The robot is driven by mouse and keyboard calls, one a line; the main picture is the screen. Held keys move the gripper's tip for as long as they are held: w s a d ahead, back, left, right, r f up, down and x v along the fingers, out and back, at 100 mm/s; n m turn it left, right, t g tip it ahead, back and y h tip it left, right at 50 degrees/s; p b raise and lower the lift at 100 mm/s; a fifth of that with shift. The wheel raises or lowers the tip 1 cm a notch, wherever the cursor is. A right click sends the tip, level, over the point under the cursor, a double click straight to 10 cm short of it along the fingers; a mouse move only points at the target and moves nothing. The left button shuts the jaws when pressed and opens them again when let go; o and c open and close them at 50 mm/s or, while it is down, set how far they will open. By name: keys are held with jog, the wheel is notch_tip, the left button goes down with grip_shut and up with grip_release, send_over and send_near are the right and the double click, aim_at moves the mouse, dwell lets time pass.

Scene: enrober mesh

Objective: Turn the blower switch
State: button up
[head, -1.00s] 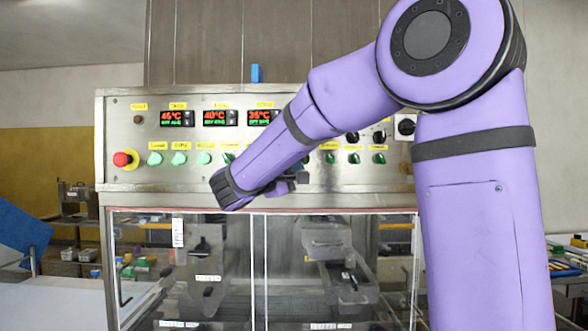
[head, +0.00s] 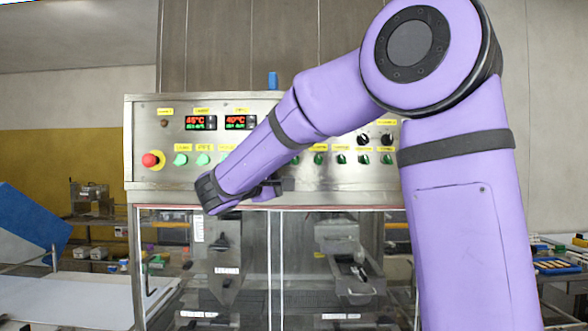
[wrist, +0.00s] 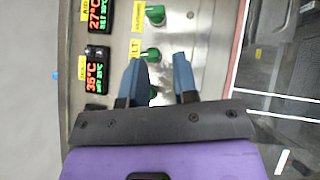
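A row of green switch knobs runs along the steel control panel (head: 150,125). The left ones, such as this green knob (head: 180,160), show clear of my arm, with yellow labels too small to read, so I cannot tell which is the blower switch. In the wrist view, turned sideways, my gripper (wrist: 159,61) is open and empty, its two blue fingers apart. One green knob (wrist: 151,55) shows near the gap between the fingertips. Another knob (wrist: 152,92) shows deeper between the fingers, partly hidden. A third knob (wrist: 155,15) lies beyond. I see no clear contact.
A red stop button (head: 151,160) is at the panel's left. Lit temperature displays (head: 200,122) sit above the knobs. Black knobs (head: 363,139) are on the right. A glass-fronted enclosure (head: 255,265) stands below the panel. My arm hides the panel's middle.

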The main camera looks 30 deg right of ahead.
aim_at(319, 155)
jog(key=shift+o, duration=0.6)
jog(key=s+d+r+m+t+y, duration=0.1)
jog(key=s+d+r+m+y, duration=0.1)
jog(key=s+d+m+y, duration=0.1)
jog(key=d+m+y, duration=0.1)
jog(key=d+y, duration=0.1)
jog(key=shift+s+d+m+y, duration=0.25)
jog(key=shift+s+m+y, duration=0.05)
jog(key=shift+m+y, duration=0.1)
jog(key=s+r+m+t+y, duration=0.3)
jog(key=r+m+t+y, duration=0.2)
jog(key=r+m+t, duration=0.1)
jog(key=x, duration=1)
jog(key=shift+w+d+f, duration=0.25)
jog(key=shift+d+f, duration=0.05)
